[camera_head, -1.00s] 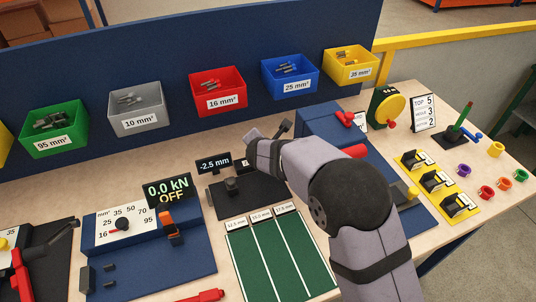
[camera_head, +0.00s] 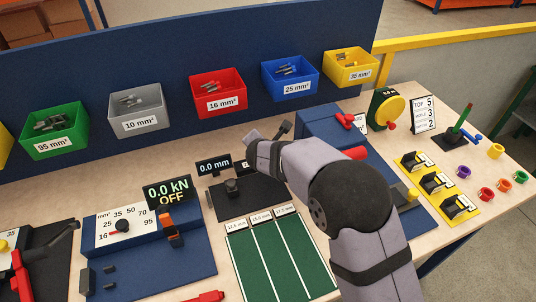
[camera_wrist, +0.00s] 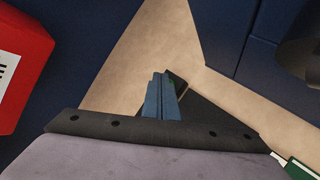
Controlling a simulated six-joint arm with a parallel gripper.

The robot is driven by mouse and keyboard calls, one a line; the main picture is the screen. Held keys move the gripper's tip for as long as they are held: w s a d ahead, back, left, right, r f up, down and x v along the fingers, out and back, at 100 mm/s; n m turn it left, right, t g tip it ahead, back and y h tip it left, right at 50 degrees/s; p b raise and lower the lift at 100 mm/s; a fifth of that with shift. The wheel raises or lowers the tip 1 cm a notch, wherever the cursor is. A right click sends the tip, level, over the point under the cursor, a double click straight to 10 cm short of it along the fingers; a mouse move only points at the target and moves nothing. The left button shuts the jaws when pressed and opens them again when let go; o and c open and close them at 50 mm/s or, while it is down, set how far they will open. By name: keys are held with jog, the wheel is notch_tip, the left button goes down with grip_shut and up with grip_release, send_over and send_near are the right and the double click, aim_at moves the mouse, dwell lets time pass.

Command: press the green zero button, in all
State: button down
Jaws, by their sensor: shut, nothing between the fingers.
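The measuring device has a black plate (camera_head: 262,203) and a small display (camera_head: 213,166) that reads 0.0 mm. A small dark block with a white label (camera_head: 244,166) stands right of the display, partly behind my arm. My gripper (camera_wrist: 160,78) shows in the wrist view with its fingers together and empty, pointing down at the device. A sliver of green, likely the zero button (camera_wrist: 172,82), shows right beside the fingertips. Fingers hide most of it, so I cannot tell whether they touch it. In the head view my own arm hides the fingers and the button.
A press unit (camera_head: 150,240) with a display reading 0.0 kN OFF stands to the left. A green three-lane mat (camera_head: 280,260) lies in front. A red bin (camera_head: 218,90) and other bins hang on the blue back panel. Bare wood shows between device and panel.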

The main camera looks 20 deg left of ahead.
jog(key=shift+r+p, duration=0.35)
jog(key=shift+r, duration=0.25)
jog(key=shift+r, duration=0.1)
jog(key=shift+r+p, duration=2.25)
jog(key=shift+r, duration=0.15)
